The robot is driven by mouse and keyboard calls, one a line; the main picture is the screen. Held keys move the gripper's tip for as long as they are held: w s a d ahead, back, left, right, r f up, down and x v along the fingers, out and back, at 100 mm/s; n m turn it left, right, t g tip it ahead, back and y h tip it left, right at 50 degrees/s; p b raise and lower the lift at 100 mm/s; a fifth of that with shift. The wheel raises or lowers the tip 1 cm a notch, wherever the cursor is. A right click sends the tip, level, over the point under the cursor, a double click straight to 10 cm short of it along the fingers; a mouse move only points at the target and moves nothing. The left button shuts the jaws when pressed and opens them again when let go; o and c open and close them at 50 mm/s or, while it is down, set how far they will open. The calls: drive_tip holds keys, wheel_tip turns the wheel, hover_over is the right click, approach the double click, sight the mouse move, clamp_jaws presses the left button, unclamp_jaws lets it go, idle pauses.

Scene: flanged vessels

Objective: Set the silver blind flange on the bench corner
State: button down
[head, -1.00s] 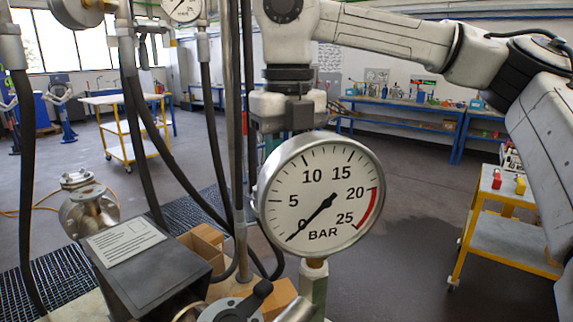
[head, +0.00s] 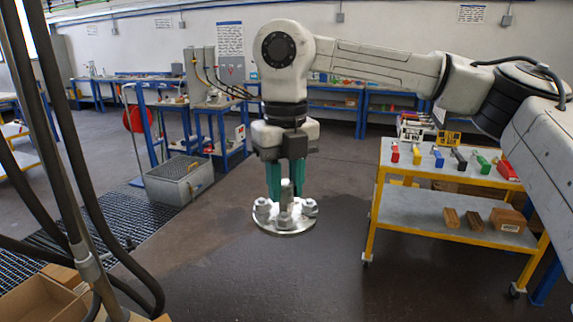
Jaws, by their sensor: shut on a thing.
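The silver blind flange (head: 287,226) is a round metal disc with several bolts or nuts around its rim and a stub in the middle. My gripper (head: 287,185), with green fingers, is shut on the stub from above. The flange hangs about level in the air, with dark floor seen behind and below it. Which bench corner is meant cannot be told; a blue-legged bench (head: 222,104) stands farther back, left of my gripper.
A yellow trolley (head: 408,221) with several coloured items on top and wooden blocks below stands at right. A grey bin (head: 172,187) sits on the floor at left. Black hoses (head: 75,150) and a cardboard box (head: 40,300) are at near left. The middle floor is open.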

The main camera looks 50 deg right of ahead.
drive_tip(key=shift+w+a+f+n+b, duration=1.25)
drive_tip(key=shift+a+f+b, duration=1.8)
drive_tip(key=shift+f, duration=5.55)
drive_tip(key=shift+w+a+f+n+b, duration=0.6)
drive_tip(key=shift+w+a+f+b, duration=1.9)
drive_tip(key=shift+f, duration=6.15)
drive_tip(key=shift+w+a+f+n+b, duration=0.95)
drive_tip(key=shift+a+f+b, duration=2.65)
drive_tip(key=shift+f, duration=5)
drive_tip(key=shift+f, duration=0.45)
drive_tip(key=shift+c, duration=1.3)
unclamp_jaws()
drive_tip(key=shift+d+f, duration=0.1)
wheel_tip(320, 180, up, 7)
drive_tip(key=p, duration=0.5)
